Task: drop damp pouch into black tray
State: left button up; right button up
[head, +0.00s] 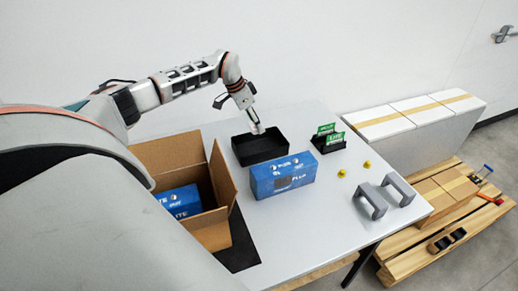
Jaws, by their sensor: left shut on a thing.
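The black tray (262,158) stands at the back of the grey table, a shallow open box. My left gripper (256,127) points down over the tray's back part. It is shut on a small pale pouch (258,129), mostly hidden by the fingers and hard to make out at this size. The pouch's lower end is at about the height of the tray's rim in the picture; I cannot tell whether it touches the tray. My right gripper does not show.
A blue box (283,177) stands just in front of the tray. An open cardboard box (224,179) with blue boxes inside is at the left. A black holder (327,145) with green packets, yellow pieces (342,173) and grey handles (373,203) are to the right.

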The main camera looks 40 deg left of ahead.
pick_arm(q)
jog(key=o, duration=1)
jog(key=v, duration=1.2)
